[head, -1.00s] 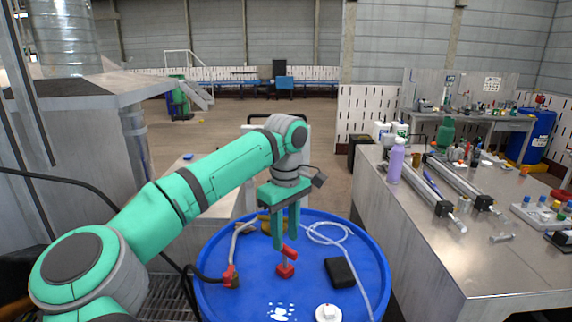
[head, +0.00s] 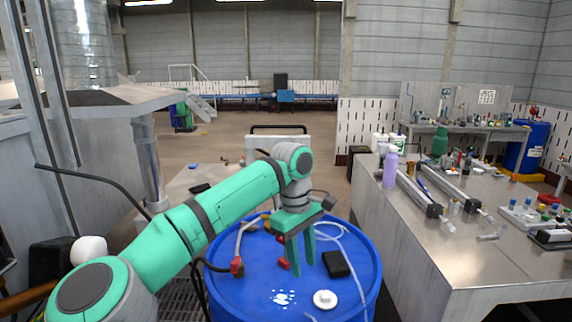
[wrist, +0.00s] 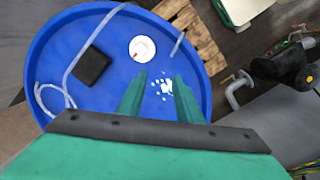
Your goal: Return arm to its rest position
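My gripper (head: 301,268) hangs fingers down over the blue drum (head: 238,297) in the head view. Its two green fingers stand apart with nothing between them. The wrist view also shows the open, empty fingers (wrist: 159,88) above the blue lid. A red fitting (head: 283,264) on the lid is partly hidden behind a finger in the head view. My arm reaches in from the lower left, bent at the elbow.
On the lid are a black box (head: 336,264), a white round cap (head: 325,299), a clear hose (head: 352,240) and a red-ended hose (head: 237,266). A steel workbench (head: 480,262) with a purple bottle (head: 390,170) stands right. A grey hooded structure (head: 100,140) stands left.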

